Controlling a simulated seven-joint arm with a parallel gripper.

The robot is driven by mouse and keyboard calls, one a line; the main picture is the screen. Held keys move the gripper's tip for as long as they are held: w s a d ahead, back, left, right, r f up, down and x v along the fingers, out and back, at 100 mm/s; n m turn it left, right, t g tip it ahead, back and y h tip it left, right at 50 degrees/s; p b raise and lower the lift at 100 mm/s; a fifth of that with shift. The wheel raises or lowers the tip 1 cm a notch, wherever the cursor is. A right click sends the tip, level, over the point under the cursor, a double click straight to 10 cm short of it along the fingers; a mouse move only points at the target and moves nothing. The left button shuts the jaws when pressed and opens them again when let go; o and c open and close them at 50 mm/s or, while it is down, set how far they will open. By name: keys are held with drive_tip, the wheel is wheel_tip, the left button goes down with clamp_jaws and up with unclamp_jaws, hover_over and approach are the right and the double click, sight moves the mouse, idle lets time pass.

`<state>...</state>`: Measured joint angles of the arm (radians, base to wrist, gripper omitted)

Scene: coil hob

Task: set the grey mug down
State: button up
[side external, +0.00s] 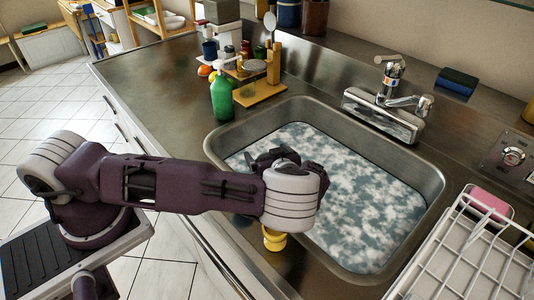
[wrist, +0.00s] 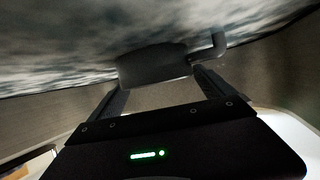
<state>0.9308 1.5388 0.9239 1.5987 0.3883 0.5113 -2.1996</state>
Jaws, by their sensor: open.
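The grey mug (wrist: 152,66) is dark in the wrist view, with its handle at the right, and lies across the ends of my two fingers. My gripper (wrist: 158,82) is open, with one finger toward each side of the mug. I cannot tell whether the fingers touch it. In the side view my gripper (side external: 272,158) is low over the sink, mostly hidden behind my wrist. The mug cannot be made out there among the dark shapes. The sink (side external: 436,172) holds cloudy, foamy water (side external: 365,205), which also fills the top of the wrist view.
A green bottle (side external: 222,95) and a wooden rack (side external: 262,92) stand left of the sink. The tap (side external: 392,100) is behind it. A white wire rack (side external: 465,255) and a pink sponge (side external: 488,204) are at right. A yellow object (side external: 273,238) is below my wrist.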

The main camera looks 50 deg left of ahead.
drive_tip(key=shift+r, duration=0.25)
drive_tip(key=v, duration=0.7)
drive_tip(key=shift+d+r, duration=0.2)
drive_tip(key=shift+r, duration=0.25)
drive_tip(key=shift+s, duration=0.1)
drive_tip(key=s+d+r+m+h, duration=0.2)
drive_tip(key=s+r+m+h, duration=1)
drive_tip(key=s+r, duration=1.5)
drive_tip(key=shift+r+m, duration=0.25)
drive_tip(key=shift+m, duration=0.45)
